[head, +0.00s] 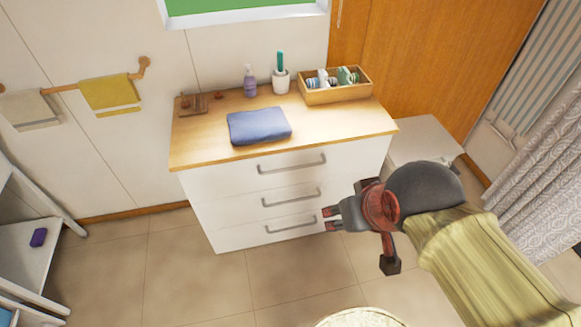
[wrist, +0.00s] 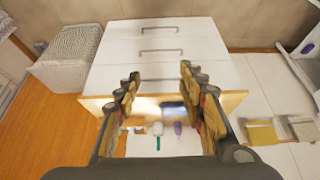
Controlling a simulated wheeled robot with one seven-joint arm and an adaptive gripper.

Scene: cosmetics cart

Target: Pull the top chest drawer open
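A white chest with three drawers and a wooden top (head: 205,150) stands against the wall in the head view. The top drawer (head: 225,180) is closed, with a grey bar handle (head: 292,165) across its front. The chest appears upside down in the wrist view, where the top drawer's front (wrist: 160,72) lies beyond the fingers, closest to the wooden top's edge. My gripper (head: 331,218) is open and empty in front of the chest, apart from the handle. Its two fingers (wrist: 158,90) are spread wide in the wrist view.
A folded blue towel (head: 259,126), a soap bottle (head: 250,82), a cup with a toothbrush (head: 281,82) and a wooden tray (head: 335,97) sit on the chest. A white box (head: 420,137) stands at its right.

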